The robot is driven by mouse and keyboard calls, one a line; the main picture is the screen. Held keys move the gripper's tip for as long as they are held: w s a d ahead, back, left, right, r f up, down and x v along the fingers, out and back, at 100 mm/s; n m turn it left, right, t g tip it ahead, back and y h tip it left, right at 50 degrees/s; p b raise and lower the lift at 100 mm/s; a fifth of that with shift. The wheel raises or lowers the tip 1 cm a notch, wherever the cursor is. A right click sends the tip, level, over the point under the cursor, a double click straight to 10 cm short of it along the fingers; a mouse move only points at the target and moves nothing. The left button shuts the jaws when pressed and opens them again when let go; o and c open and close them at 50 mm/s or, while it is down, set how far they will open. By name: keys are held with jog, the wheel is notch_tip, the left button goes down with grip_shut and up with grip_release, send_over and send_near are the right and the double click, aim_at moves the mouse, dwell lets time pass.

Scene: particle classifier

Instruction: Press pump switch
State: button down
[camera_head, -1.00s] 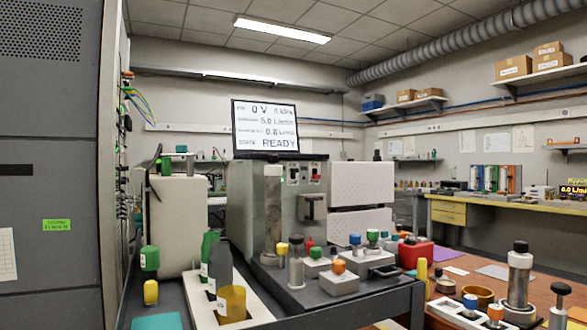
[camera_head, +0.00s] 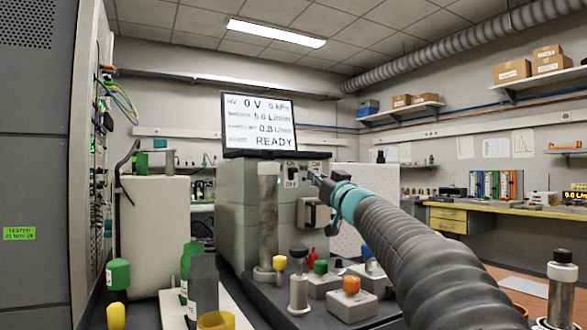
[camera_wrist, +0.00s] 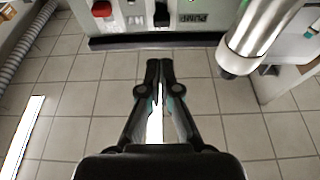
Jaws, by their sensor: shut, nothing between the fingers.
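The pump switch (camera_wrist: 161,14) is a small black piece on the machine's front, at the top of the wrist view. An upside-down PUMP label (camera_wrist: 193,18) is beside it. My gripper (camera_wrist: 160,63) is shut and empty, its fingertips pointing toward the switch with a visible gap in the picture. In the head view my gripper (camera_head: 318,181) is in front of the upper right of the machine (camera_head: 237,200), by its switch panel (camera_head: 291,172). The switch's on or off position cannot be told.
A metal column (camera_wrist: 262,35) stands close to the right of the fingers in the wrist view. A red button (camera_wrist: 102,8) is to the left. The screen (camera_head: 258,122) above the machine reads READY. Several bottles and knobbed blocks (camera_head: 351,303) stand below my arm.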

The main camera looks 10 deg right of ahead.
aim_at(290, 160)
jog(key=shift+a, duration=0.25)
jog(key=shift+p+x, duration=1.35)
jog(key=shift+x, duration=3.65)
